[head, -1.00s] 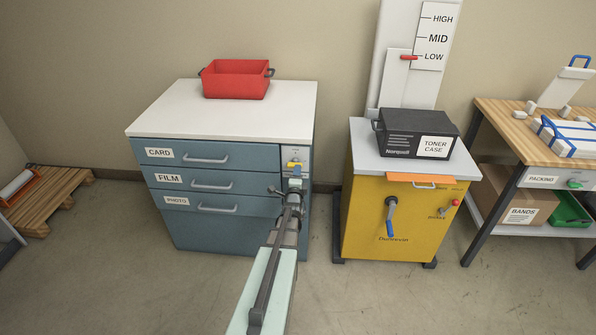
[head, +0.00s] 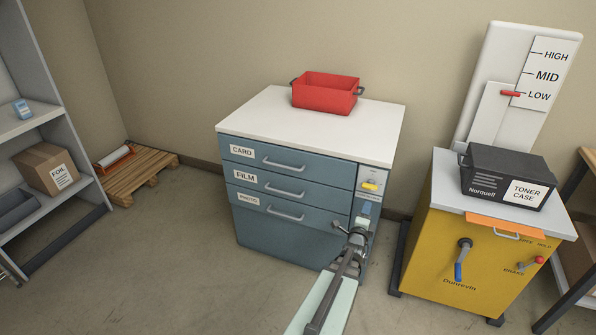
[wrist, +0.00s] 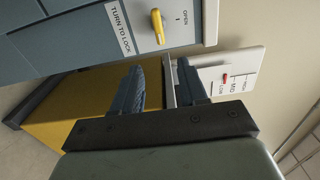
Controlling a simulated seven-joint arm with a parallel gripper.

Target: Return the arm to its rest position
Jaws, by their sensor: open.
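My arm reaches up from the bottom of the head view, and my gripper (head: 354,230) is in front of the lower right part of the blue drawer cabinet (head: 285,232). In the wrist view my gripper (wrist: 160,85) shows two dark ribbed fingers, apart, with nothing between them. A yellow turn knob (wrist: 157,26) on the cabinet's side panel is above the fingers there, apart from them, beside a "TURN TO LOCK" label. The same yellow knob (head: 370,186) shows above my gripper in the head view. The three labelled drawers, CARD, FILM and PHOTO, look shut.
A red bin (head: 325,93) stands on the cabinet top. To the right, a yellow cart (head: 480,262) carries a dark toner case (head: 490,172), with a HIGH/MID/LOW column (head: 505,75) behind it. A shelf (head: 40,120) and a pallet (head: 140,181) are at left. The floor between is clear.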

